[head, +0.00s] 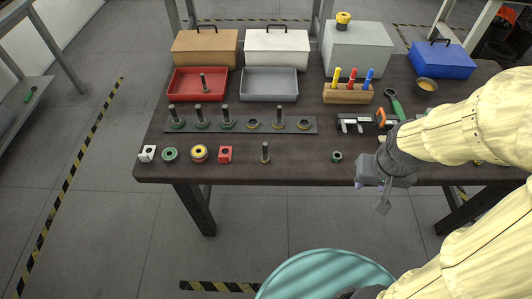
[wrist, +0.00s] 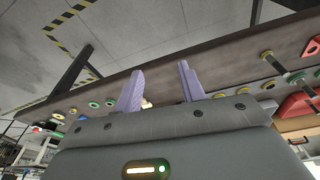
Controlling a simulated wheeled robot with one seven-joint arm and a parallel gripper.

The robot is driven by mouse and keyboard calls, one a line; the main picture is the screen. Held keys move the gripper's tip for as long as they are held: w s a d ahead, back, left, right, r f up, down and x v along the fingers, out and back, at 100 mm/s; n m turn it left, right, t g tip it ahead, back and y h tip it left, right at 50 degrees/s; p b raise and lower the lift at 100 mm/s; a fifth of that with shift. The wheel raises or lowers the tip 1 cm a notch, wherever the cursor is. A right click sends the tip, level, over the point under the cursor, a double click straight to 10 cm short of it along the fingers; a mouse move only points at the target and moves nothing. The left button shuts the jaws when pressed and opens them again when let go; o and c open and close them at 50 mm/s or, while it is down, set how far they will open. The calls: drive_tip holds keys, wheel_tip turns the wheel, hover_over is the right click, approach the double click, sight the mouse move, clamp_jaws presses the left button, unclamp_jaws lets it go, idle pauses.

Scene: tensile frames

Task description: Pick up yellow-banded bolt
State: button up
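A single bolt (head: 265,152) stands upright near the front edge of the table; a yellowish band is faint and I cannot be sure of it. A bolt with a yellowish ring also shows at the right of the wrist view (wrist: 274,62).
A caliper (head: 355,124) and a wooden screwdriver holder (head: 347,97) stand behind. Bare tabletop lies between the single bolt and the green nut.

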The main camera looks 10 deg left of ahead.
drive_tip(key=s+a+f+n+g+h+b, duration=0.2)
drive_tip(key=a+f+n, duration=0.25)
drive_tip(key=n, duration=0.35)
drive_tip(key=n+t+h+b, duration=0.1)
drive_tip(key=n+t+b, duration=0.3)
drive_tip(key=n+t, duration=1.45)
approach(265, 152)
drive_tip(key=s+a+r+n+g, duration=0.2)
drive_tip(key=s+r+n+g, duration=0.1)
drive_tip(key=r+n+g, duration=0.4)
drive_tip(key=shift+a+r+m+t, duration=0.1)
drive_tip(key=shift+r+m+t, duration=0.4)
drive_tip(key=shift+t, duration=0.25)
drive_tip(key=p+x, duration=0.1)
drive_tip(key=x, duration=1.1)
drive_tip(key=shift+w+f, duration=0.1)
drive_tip(key=shift+f, duration=0.05)
